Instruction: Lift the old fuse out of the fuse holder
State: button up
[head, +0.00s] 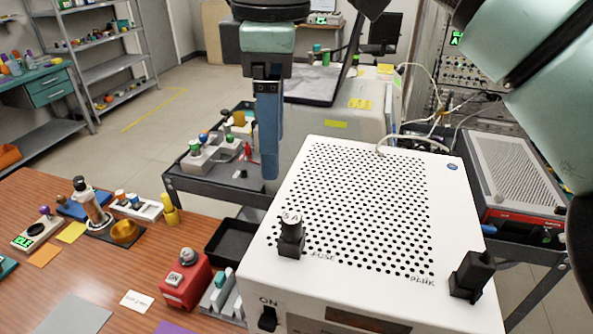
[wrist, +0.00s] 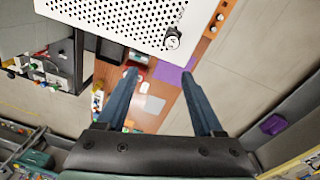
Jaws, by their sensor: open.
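The fuse holder (head: 290,245) is a black block at the left of the white perforated box's top, by the word FUSE. The old fuse (head: 291,217) stands upright in it, its pale grey marked top showing and its lower part hidden. In the wrist view a round grey-topped piece (wrist: 172,40) on the box appears to be this fuse. My gripper (head: 269,176) points down above and behind the holder, apart from it. In the wrist view my gripper (wrist: 160,76) is open, with nothing between its two blue fingers.
The white box (head: 330,290) also carries a black PARK holder (head: 471,276) at its right. A red block (head: 186,280), a black tray (head: 232,243) and small items crowd the wooden table left of the box. A dark cart (head: 225,190) stands behind.

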jog(key=d+r, duration=0.2)
jog(key=b, duration=0.1)
send_over(290, 217)
jog(key=shift+g, duration=0.4)
jog(key=f, duration=0.7)
jog(key=shift+d+f, duration=0.2)
jog(key=shift+a+f+p, duration=0.1)
jog(key=shift+f+p, duration=0.2)
jog(key=shift+f, duration=2.6)
jog(key=shift+c, duration=0.3)
grip_shut()
